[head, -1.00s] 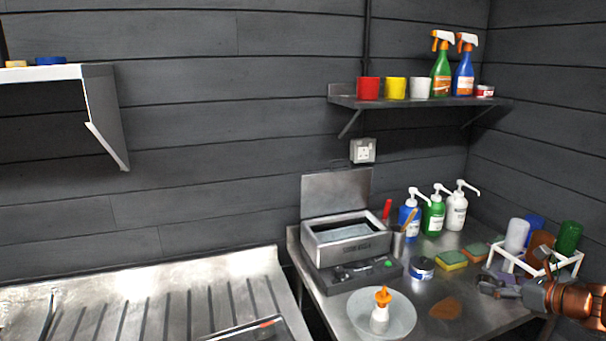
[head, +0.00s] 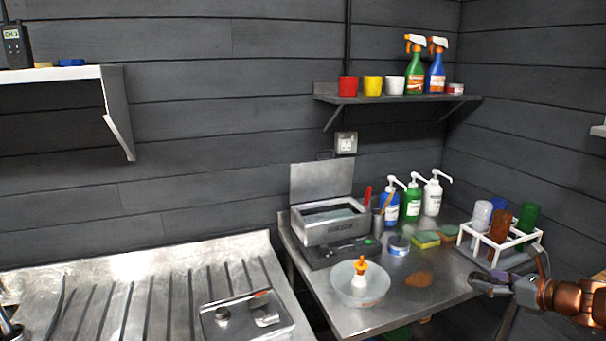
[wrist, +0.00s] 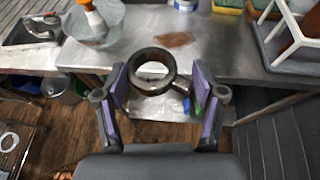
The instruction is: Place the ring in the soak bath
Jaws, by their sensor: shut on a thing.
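The ring (wrist: 134,84) is a dark metal hoop with a short stub on its right side. In the wrist view it sits between the two purple-padded fingers of my gripper (wrist: 158,94), which is shut on it, in front of the counter edge. In the head view my gripper (head: 486,286) is at the counter's front right; the ring is not clear there. What looks like the soak bath (head: 338,233) is a steel box at the back left of the counter. Its lid (head: 321,181) stands open and liquid shows inside. My gripper is well to its right and nearer me.
A pale bowl (head: 341,293) holding an orange-topped white bottle stands in front of the bath. Pump bottles (head: 411,204), a round tin (head: 398,246), sponges (head: 426,240) and a white rack (head: 516,243) of coloured bottles are on the counter. A shelf (head: 392,99) hangs above.

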